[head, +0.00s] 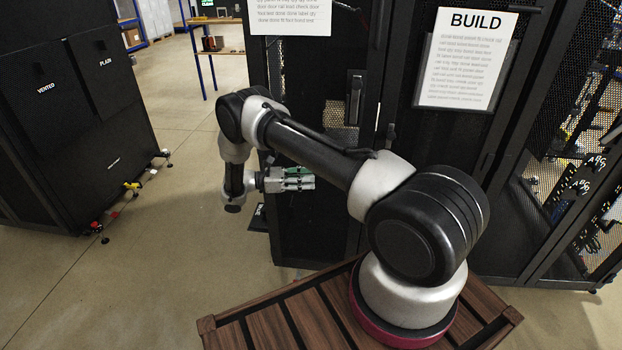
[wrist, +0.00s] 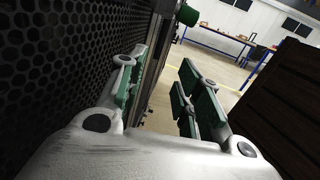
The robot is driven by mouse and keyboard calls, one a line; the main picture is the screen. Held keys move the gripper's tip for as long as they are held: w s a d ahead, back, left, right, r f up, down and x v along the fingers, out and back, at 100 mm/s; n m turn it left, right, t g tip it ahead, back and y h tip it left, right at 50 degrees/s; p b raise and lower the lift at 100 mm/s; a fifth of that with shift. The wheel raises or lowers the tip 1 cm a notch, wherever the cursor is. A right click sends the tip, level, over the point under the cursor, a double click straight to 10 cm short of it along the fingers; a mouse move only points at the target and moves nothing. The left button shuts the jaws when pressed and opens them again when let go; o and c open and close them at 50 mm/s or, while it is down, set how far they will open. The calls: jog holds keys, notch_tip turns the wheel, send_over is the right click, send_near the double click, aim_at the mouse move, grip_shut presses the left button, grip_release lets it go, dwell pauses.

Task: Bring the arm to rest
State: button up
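My arm reaches left across the head view from its base on a wooden-slatted top, with the elbow high and the wrist bent down. My gripper (head: 298,180) is in front of a black rack (head: 290,235), pointing right. In the wrist view its green-padded fingers (wrist: 163,92) stand apart, and I see nothing held between them. A black perforated panel (wrist: 60,60) is close beside the left finger, with a vertical edge (wrist: 155,65) just beyond that finger. I cannot tell whether the finger touches it.
A black mesh-door rack bears a BUILD sheet (head: 467,60). Black panels marked VENTED (head: 45,115) and PLAIN (head: 105,70) stand at left. A blue-legged table (head: 215,50) is at the back. Floor (head: 180,200) is clear between the panels and my arm.

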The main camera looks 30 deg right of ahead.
dwell(0.3)
jog(key=s+f+m+g+y, duration=0.1)
jog(key=s+f+m+y, duration=0.1)
jog(key=s+f+y, duration=0.35)
jog(key=s+a+r+m+t+y, duration=0.15)
jog(key=s+r+m+y, duration=0.35)
jog(key=r, duration=0.8)
jog(key=s+a+r+m+t+y, duration=0.1)
jog(key=s+r+m+t+y, duration=0.15)
jog(key=s+r, duration=0.85)
jog(key=s+d+r+m+t+y, duration=0.1)
jog(key=s+r+t, duration=0.3)
jog(key=r, duration=0.6)
jog(key=s+d+r+m+t+y, duration=0.1)
jog(key=s+r+m+t+y, duration=0.1)
jog(key=s+r, duration=0.5)
notch_tip(320, 180, up, 3)
jog(key=m+t, duration=0.1)
jog(key=t, duration=0.1)
jog(key=shift+s+f+t+y, duration=0.15)
jog(key=shift+t+y, duration=0.15)
jog(key=shift+y, duration=0.1)
